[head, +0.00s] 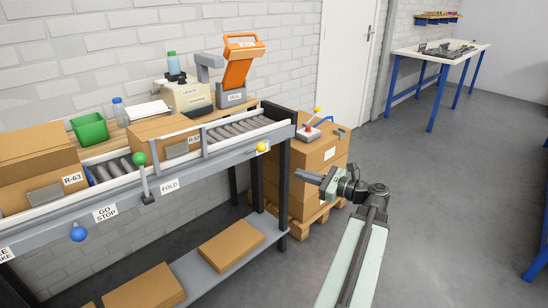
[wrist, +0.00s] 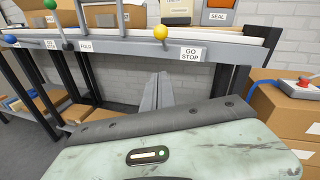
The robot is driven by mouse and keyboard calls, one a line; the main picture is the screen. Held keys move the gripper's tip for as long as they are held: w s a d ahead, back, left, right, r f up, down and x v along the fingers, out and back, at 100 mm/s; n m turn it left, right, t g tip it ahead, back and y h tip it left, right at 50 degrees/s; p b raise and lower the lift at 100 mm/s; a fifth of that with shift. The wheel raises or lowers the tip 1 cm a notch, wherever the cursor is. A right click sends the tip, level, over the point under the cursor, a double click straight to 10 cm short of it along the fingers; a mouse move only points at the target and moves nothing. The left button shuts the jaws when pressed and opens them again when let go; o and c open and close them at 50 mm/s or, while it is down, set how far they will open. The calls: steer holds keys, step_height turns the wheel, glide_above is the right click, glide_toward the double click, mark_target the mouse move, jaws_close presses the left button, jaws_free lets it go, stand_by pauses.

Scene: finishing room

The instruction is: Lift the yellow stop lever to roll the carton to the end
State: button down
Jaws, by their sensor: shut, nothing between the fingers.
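The yellow stop lever shows as a yellow ball knob (head: 261,147) on the conveyor's front rail near its right end. In the wrist view the knob (wrist: 160,32) sits just left of a GO STOP label (wrist: 191,53). A brown carton (head: 150,129) rests on the rollers behind the rail, left of the knob. Another carton labelled R-63 (head: 32,192) sits farther left. My gripper (head: 298,175) is shut and empty, right of the knob and apart from it. In the wrist view its closed fingers (wrist: 163,76) point toward the rail, below the knob.
A green-knobbed lever (head: 139,159) stands by the FOLD label; a blue knob (head: 78,234) hangs near another GO STOP label. Stacked boxes (head: 323,155) on a pallet stand beyond my gripper, with a red-button box on top. Open floor lies to the right.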

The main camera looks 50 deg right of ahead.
steer(key=w+a+r+p, duration=0.1)
steer(key=w+r+p, duration=0.1)
steer(key=w, duration=0.9)
steer(key=shift+w+a+r+m+p, duration=0.3)
steer(key=shift+r+m, duration=0.1)
steer(key=shift+r, duration=0.25)
